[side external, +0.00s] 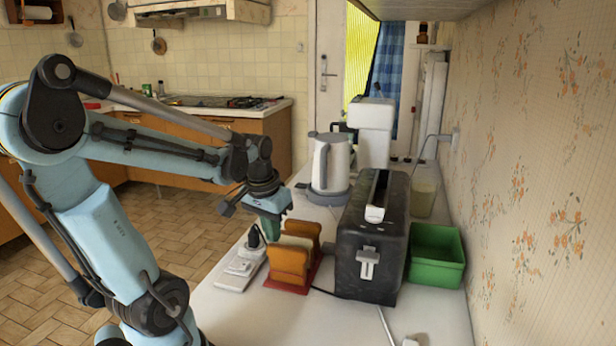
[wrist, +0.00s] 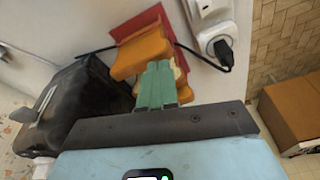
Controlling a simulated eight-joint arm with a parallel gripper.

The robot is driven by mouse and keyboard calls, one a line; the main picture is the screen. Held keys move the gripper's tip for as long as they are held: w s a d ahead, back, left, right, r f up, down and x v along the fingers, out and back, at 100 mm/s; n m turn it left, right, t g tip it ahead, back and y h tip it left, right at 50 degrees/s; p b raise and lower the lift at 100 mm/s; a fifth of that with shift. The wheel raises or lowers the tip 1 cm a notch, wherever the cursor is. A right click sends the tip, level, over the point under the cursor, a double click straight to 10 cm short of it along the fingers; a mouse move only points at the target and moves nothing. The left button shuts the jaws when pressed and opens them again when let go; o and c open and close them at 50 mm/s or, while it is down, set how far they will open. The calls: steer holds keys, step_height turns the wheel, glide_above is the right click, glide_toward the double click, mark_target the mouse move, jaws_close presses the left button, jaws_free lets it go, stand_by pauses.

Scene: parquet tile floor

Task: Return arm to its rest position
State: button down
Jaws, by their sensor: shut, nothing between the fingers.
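My gripper (side external: 272,228) hangs over the counter in the side view, pointing down just left of the orange bread-like slices (side external: 289,262). In the wrist view its green fingers (wrist: 160,85) are together, with nothing held between them. The fingers overlap the orange slices (wrist: 142,53) in that view and hide part of them. The slices stand on a red board (wrist: 137,25). I cannot tell whether the fingers touch them.
A black toaster (side external: 372,235) stands right of the slices, with a green bin (side external: 435,257) beyond it. A white power strip (side external: 242,268) with a plugged black cord lies left. A kettle (side external: 329,165) and white appliance (side external: 374,134) stand behind. The front counter is mostly clear.

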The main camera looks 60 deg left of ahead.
steer(key=w+d+r+m+t, duration=0.1)
steer(key=w+d+m+t, duration=0.1)
steer(key=d, duration=0.7)
steer(key=w+d+r+m+t+h, duration=0.1)
steer(key=w+d+m+t, duration=0.1)
steer(key=d, duration=0.7)
steer(key=shift+w+r+m+t, duration=0.3)
steer(key=shift+m+t, duration=0.3)
steer(key=shift+m, duration=0.4)
